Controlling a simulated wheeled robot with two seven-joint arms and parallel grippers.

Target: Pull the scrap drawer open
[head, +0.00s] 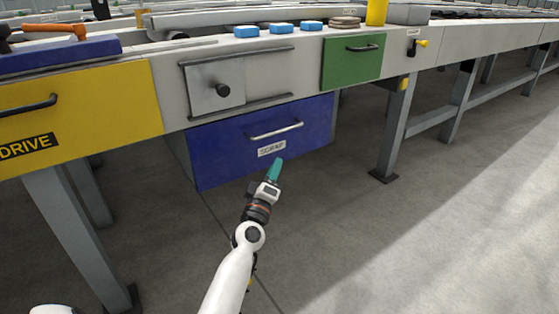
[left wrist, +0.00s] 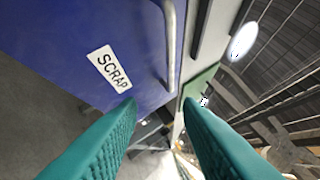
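The scrap drawer (head: 225,150) has a blue front with a white SCRAP label and hangs under the table; no interior shows. Its silver bar handle (head: 275,130) runs across the upper front. My left gripper (head: 277,164) is just in front of the drawer, below the handle in the head view. In the left wrist view its teal fingers (left wrist: 159,108) are apart with nothing between them. The handle (left wrist: 172,50) is ahead of the gap there, and the label (left wrist: 109,69) is to its left. Contact with the handle does not show. My right gripper is out of view.
Above the drawer are a grey panel with a black knob (head: 222,90) and a green panel (head: 352,62) with a dark handle. A yellow DRIVE panel (head: 80,105) is at left. A table leg (head: 396,130) stands to the right. Floor in front is clear.

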